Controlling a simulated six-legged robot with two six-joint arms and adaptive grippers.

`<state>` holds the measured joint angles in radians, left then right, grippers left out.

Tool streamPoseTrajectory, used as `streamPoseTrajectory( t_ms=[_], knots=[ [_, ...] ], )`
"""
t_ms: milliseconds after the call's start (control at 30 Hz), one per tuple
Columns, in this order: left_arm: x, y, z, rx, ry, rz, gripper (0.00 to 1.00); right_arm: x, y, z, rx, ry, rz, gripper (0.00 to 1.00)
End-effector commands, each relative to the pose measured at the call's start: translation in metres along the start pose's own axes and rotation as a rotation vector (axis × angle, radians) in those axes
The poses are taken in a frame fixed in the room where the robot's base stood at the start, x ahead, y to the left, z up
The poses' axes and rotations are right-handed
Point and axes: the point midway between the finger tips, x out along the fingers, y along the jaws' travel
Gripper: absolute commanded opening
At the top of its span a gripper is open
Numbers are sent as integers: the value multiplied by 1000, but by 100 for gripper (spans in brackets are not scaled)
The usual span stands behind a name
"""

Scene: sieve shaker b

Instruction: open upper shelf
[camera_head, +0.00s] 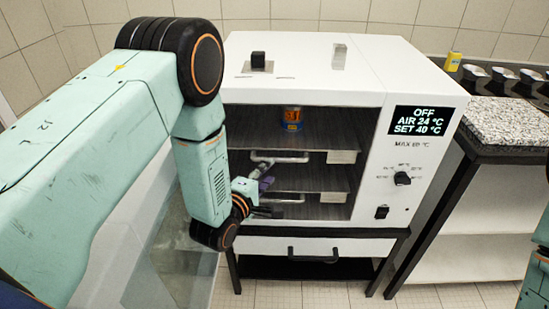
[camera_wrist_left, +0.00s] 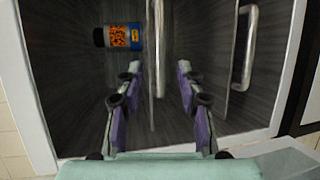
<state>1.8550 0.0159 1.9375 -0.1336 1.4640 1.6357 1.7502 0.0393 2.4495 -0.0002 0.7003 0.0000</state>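The upper shelf (camera_head: 325,138) is a dark board inside the open white oven (camera_head: 300,75). Its silver bar handle (camera_head: 292,158) is at its front edge. In the sideways left wrist view, this handle (camera_wrist_left: 161,50) lies between the two fingers of my left gripper (camera_wrist_left: 159,75). The fingers are apart, with a visible gap on each side of the handle. In the head view, my left gripper (camera_head: 265,174) is at the left end of the handle, partly covering it. Whether a finger touches it, I cannot tell. My right gripper is out of view.
An orange and blue can (camera_head: 292,119) stands on the upper shelf. A lower shelf handle (camera_head: 290,198) is just below. The oven stands on a dark frame with a drawer (camera_head: 318,250). A granite-topped counter (camera_head: 512,122) is on the right.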

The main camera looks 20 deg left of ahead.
Motion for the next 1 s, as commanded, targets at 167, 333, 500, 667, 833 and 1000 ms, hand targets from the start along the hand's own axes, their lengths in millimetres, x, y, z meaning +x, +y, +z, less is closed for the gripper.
streamPoseTrajectory(
  t_ms=[167, 333, 500, 667, 833, 1000],
  knots=[
    [14, -1, 1, -1, -1, 2, 37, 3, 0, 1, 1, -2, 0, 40],
    [40, -2, 2, 0, -1, 2, 37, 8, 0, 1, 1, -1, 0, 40],
    [61, -2, 1, 0, -1, 2, 37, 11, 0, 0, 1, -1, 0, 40],
    [72, -2, 0, -1, 0, -1, 37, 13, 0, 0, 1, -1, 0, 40],
    [76, -1, -1, -1, 0, 0, 37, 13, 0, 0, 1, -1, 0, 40],
    [76, -1, -2, -1, 0, -1, 36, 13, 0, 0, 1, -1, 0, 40]
  ],
)
